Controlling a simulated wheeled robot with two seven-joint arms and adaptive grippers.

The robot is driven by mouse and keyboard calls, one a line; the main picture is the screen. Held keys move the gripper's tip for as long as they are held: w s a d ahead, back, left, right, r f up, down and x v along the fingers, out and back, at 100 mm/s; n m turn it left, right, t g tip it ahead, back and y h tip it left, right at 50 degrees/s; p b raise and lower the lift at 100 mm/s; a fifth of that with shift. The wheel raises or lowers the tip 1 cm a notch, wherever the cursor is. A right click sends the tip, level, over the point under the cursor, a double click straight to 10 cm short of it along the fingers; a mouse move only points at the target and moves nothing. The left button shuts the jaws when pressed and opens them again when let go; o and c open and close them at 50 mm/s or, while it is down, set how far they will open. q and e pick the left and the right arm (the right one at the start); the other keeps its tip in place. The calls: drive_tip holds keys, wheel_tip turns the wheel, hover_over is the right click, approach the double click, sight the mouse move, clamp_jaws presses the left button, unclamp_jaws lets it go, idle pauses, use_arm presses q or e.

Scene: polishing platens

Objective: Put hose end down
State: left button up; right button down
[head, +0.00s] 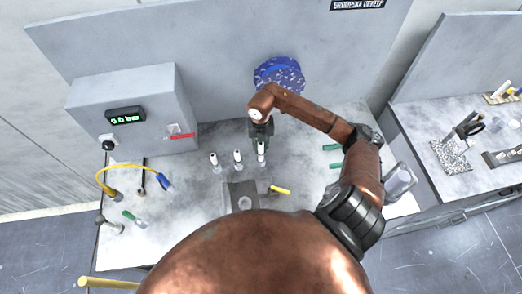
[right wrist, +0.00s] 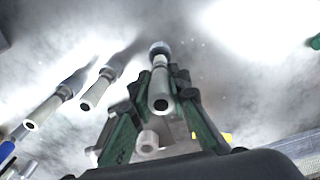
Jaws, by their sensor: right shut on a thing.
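The yellow hose (head: 120,168) curves over the left part of the bench in the head view, and its blue end (head: 164,182) lies near the bench top. A blue piece (right wrist: 6,150) that may be this end shows at the left edge of the right wrist view. My right gripper (head: 261,143) is well right of the hose end. It is shut on a pale tubular fitting (head: 261,152), whose hollow end (right wrist: 161,98) faces the wrist camera between the fingers. Whether the fitting's base touches the bench is unclear. My left gripper is not in view.
Two similar fittings (head: 213,160) (head: 238,157) stand left of my right gripper. A grey block (head: 240,190) and a yellow-handled piece (head: 281,190) are in front. A grey box with a green display (head: 125,116) stands at left; a blue speckled disc (head: 279,76) is behind.

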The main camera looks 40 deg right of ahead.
sight(261, 151)
drive_tip(key=shift+w+d+f, duration=0.15)
drive_tip(key=shift+f, duration=0.15)
wheel_tip(261, 151, down, 2)
drive_tip(key=shift+f+p, duration=0.1)
drive_tip(key=shift+p, duration=0.6)
drive_tip(key=shift+f, duration=0.4)
drive_tip(key=shift+f, duration=0.2)
drive_tip(key=c, duration=1.8)
unclamp_jaws()
drive_tip(key=shift+r, duration=0.15)
